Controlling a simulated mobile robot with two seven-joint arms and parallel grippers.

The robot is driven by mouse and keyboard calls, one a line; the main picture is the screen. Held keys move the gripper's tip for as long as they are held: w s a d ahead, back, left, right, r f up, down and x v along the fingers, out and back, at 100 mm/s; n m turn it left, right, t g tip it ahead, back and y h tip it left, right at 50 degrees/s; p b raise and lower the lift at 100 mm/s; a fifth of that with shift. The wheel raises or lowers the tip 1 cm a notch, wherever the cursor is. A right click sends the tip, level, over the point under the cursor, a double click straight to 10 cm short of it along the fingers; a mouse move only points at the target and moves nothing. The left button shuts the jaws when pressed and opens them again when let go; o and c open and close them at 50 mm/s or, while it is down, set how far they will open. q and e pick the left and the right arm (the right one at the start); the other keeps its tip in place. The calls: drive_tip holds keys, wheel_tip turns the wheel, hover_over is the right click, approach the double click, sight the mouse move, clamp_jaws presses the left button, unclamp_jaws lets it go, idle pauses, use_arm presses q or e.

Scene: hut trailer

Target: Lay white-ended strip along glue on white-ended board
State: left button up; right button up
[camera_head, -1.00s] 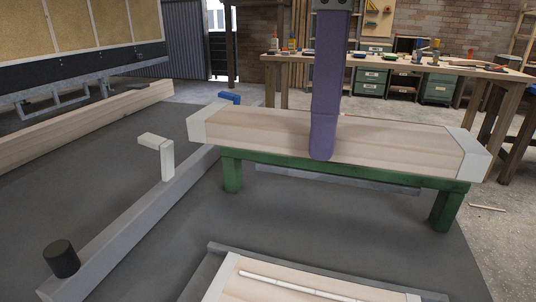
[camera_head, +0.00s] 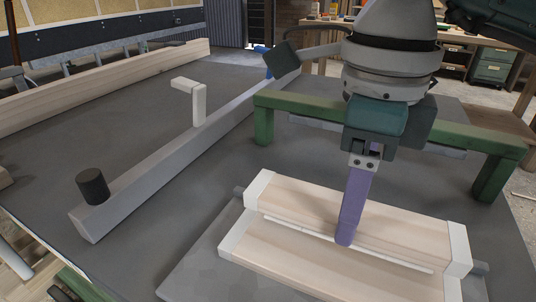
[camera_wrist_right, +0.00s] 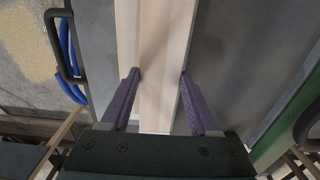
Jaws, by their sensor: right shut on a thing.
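The white-ended strip (camera_head: 300,204) is a pale wooden piece with a white block at each end. My right gripper (camera_head: 346,238) is shut across its middle. In the right wrist view the strip (camera_wrist_right: 155,45) runs between the two purple fingers of the gripper (camera_wrist_right: 160,76). The white-ended board (camera_head: 295,262) lies below and in front of the strip, roughly parallel to it. A thin white glue line (camera_head: 395,258) shows along the strip's lower front edge. I cannot tell whether the strip touches the board. The strip hides the board's back part. My left gripper is not in view.
A green stand (camera_head: 335,118) is behind the strip, its top clear where visible. A long grey beam (camera_head: 150,185) with a black knob (camera_head: 92,186) and a white L-shaped piece (camera_head: 198,105) lies to the left. Grey tabletop between them is free.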

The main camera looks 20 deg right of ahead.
wheel_tip(320, 180, down, 3)
drive_tip(key=shift+f, duration=0.15)
drive_tip(key=shift+f+b, duration=0.1)
drive_tip(key=shift+b, duration=0.2)
drive_tip(key=o, duration=1.5)
drive_tip(key=shift+c, duration=0.2)
drive_tip(key=shift+r+p, duration=0.3)
drive_tip(key=shift+r, duration=0.05)
wheel_tip(320, 180, up, 12)
drive_tip(key=p, duration=0.1)
drive_tip(key=shift+f, duration=0.15)
